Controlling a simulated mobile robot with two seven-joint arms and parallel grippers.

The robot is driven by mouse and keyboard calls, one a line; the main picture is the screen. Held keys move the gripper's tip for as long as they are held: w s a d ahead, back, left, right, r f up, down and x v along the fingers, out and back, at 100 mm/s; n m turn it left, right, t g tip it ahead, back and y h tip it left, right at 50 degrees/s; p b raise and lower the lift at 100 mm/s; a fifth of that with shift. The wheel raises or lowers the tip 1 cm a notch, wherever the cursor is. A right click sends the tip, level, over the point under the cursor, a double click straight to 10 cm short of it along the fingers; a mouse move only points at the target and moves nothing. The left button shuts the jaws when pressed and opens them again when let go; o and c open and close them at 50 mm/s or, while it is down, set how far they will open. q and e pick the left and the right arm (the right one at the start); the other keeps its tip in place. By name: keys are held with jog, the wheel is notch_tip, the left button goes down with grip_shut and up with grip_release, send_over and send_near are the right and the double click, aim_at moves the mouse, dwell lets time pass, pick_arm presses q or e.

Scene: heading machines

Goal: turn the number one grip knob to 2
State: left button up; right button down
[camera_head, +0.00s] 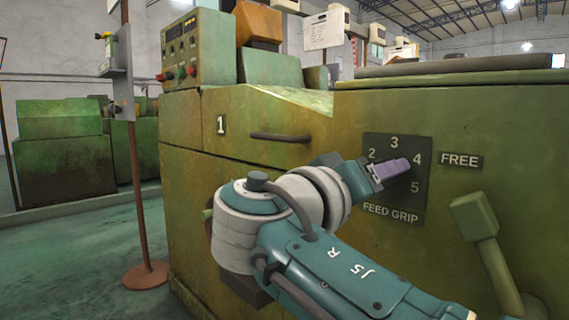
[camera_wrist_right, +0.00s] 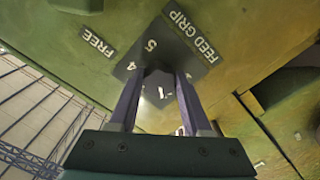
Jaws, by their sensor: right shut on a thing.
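The dark feed grip plate (camera_head: 421,197) is on the green machine front marked 1, with numbers 2, 3, 4 and 5 showing in the head view. My right gripper (camera_head: 397,168) reaches the middle of this plate, its purple fingers covering the knob there. In the right wrist view, the two fingers (camera_wrist_right: 160,76) are shut on the dark grip knob (camera_wrist_right: 158,84), in front of the plate (camera_wrist_right: 187,38). Most of the knob is hidden, and I cannot tell which number it points to. My left gripper is not in view.
A green lever (camera_head: 480,225) stands out at the right, close to my right arm. A FREE label (camera_head: 460,160) is right of the plate. A dark handle (camera_head: 280,137) is on the panel at left. A post (camera_head: 135,190) stands left of the machine.

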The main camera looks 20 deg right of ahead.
jog(key=shift+n, duration=0.5)
jog(key=shift+p, duration=0.3)
jog(key=shift+c, duration=1.8)
grip_release()
jog(key=v, duration=1)
jog(key=shift+p, duration=0.3)
